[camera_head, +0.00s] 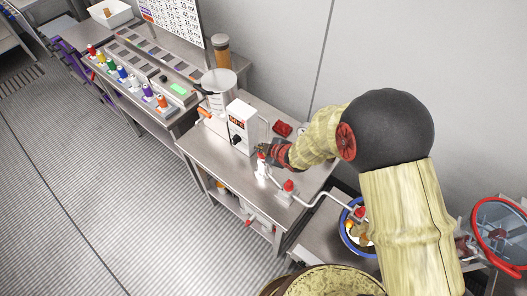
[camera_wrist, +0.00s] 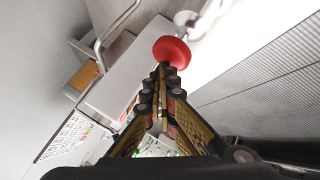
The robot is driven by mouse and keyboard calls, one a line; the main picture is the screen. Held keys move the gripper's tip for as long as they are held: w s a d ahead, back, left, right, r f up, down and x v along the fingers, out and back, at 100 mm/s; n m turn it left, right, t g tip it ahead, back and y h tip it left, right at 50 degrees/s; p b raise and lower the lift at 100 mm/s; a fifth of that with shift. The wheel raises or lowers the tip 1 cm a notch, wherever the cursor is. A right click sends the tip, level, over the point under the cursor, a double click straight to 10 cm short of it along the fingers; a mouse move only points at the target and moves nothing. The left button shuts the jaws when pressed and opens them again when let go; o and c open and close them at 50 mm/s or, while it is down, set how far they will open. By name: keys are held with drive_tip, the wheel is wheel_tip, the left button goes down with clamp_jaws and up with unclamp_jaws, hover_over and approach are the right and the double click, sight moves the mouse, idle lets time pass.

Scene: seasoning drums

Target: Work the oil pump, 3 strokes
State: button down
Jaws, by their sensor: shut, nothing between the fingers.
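The pump has a red round head (camera_head: 262,156) on a white body (camera_head: 262,172) and stands near the front edge of the steel table. In the wrist view its red head (camera_wrist: 172,51) fills the space just beyond my fingertips. My gripper (camera_head: 261,148) is right at this head, with its fingers shut and nothing between them. In the wrist view, my gripper (camera_wrist: 161,70) has its fingertips at or against the head's near edge; I cannot tell whether they touch it. Part of the pump is hidden behind its head in the wrist view.
A white box with a red display (camera_head: 241,125) stands just left of my gripper. Open floor lies left.

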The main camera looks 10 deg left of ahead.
drive_tip(key=shift+f+b, duration=1.2)
drive_tip(key=shift+f, duration=0.2)
idle(1.0)
drive_tip(key=shift+r, duration=0.1)
drive_tip(key=shift+r+p, duration=1.5)
drive_tip(key=shift+r, duration=0.55)
wheel_tip(320, 180, up, 5)
drive_tip(key=p, duration=0.3)
drive_tip(key=shift+p, duration=0.4)
idle(0.9)
